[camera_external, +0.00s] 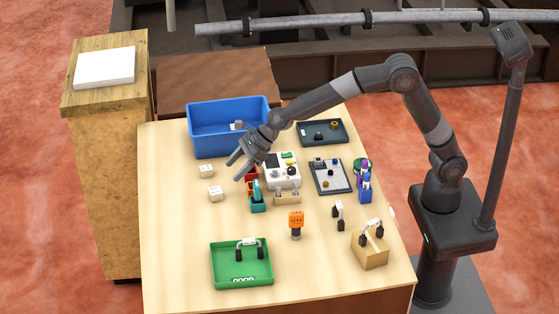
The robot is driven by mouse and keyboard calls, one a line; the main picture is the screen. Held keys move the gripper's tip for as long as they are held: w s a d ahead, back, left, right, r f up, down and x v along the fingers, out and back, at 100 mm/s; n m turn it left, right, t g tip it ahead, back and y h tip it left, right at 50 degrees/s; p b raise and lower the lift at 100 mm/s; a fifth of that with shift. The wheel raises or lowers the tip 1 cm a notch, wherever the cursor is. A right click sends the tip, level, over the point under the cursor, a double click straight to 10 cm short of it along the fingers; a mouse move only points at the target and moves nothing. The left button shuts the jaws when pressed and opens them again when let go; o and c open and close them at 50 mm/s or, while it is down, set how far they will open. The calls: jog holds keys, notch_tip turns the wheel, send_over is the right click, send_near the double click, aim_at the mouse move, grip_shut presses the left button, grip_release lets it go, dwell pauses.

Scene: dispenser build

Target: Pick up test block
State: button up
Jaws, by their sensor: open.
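My gripper (235,169) is open above the table's left middle, its fingers pointing down and left. It appears empty. I cannot tell for sure which object is the test block. An orange block (296,218) stands on a dark stem at the table's centre, right of and nearer the camera than my gripper. A tan wooden block (371,253) at the front right carries a white piece with black ends (371,227).
A blue bin (195,139) stands behind my gripper. A white device (283,180), a teal holder (257,205) and dark trays (344,134) crowd the centre and right. A green tray (218,272) holds parts at the front. The left table edge is clear.

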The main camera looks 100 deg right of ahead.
aim_at(214, 191)
jog(key=x, duration=0.5)
jog(key=shift+w+f, duration=0.1)
jog(key=shift+f, duration=0.4)
jog(key=x, duration=0.2)
jog(key=d+x, duration=0.1)
jog(key=x, duration=0.1)
jog(key=shift+w+f, duration=0.1)
jog(key=shift+f, duration=0.1)
jog(key=shift+w+a+f, duration=0.15)
jog(key=shift+w+f, duration=0.2)
jog(key=shift+w, duration=0.05)
jog(key=shift+c, duration=0.3)
jog(key=c, duration=1.2)
jog(key=shift+c, duration=0.4)
jog(key=shift+r, duration=0.15)
